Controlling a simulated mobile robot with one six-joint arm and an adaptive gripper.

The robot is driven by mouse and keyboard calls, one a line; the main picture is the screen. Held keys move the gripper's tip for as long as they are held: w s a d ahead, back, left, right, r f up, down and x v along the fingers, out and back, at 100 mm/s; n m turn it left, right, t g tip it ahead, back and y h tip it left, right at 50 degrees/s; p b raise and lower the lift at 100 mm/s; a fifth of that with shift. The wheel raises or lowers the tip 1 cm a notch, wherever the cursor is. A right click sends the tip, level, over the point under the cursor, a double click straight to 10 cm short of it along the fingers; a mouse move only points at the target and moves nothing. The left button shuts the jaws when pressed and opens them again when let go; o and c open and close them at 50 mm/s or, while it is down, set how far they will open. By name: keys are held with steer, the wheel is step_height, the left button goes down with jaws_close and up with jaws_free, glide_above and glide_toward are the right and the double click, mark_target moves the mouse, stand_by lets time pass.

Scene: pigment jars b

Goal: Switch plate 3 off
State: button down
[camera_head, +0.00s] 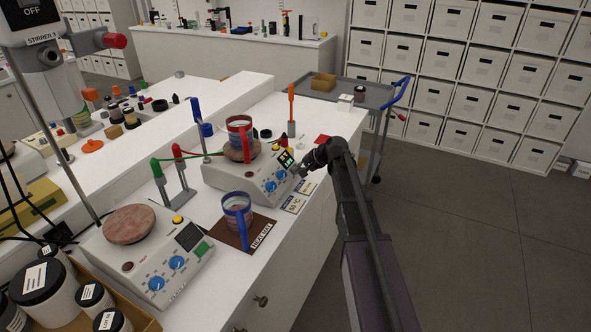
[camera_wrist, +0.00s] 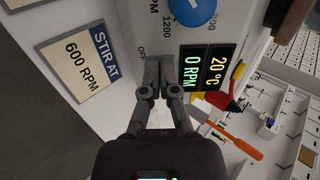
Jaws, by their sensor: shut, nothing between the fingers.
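A hot plate with a lit display (camera_head: 285,158) stands on the bench; I cannot read a plate number on it. My gripper (camera_head: 302,169) is at the plate's right front corner. In the wrist view my gripper (camera_wrist: 160,92) has its fingertips together, just beside the display, holding nothing; contact is unclear. A nearer hot plate (camera_head: 152,262) has a dark display (camera_head: 188,236).
A blue-handled mug (camera_head: 237,207) stands on a brown mat (camera_head: 262,236) between the plates. A card (camera_wrist: 80,60) reading STIR AT 600 RPM lies before the lit plate. A trolley (camera_head: 350,88) stands behind.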

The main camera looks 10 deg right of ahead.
steer(key=shift+w+a+f, duration=0.2)
steer(key=shift+f, duration=0.1)
steer(key=shift+s+r, duration=0.1)
steer(key=shift+r, duration=0.05)
steer(key=shift+p+v, duration=0.7)
steer(key=shift+v, duration=0.4)
steer(key=shift+p+v, duration=0.5)
steer(key=shift+v, duration=0.3)
steer(key=s+f+n+g+h, duration=0.2)
steer(key=s+n+h, duration=0.1)
steer(key=s, duration=1.1)
steer(key=s+f+n+g+h, duration=0.3)
steer(key=s+n+h, duration=0.1)
steer(key=s, duration=1.1)
steer(key=shift+s+a+f, duration=0.3)
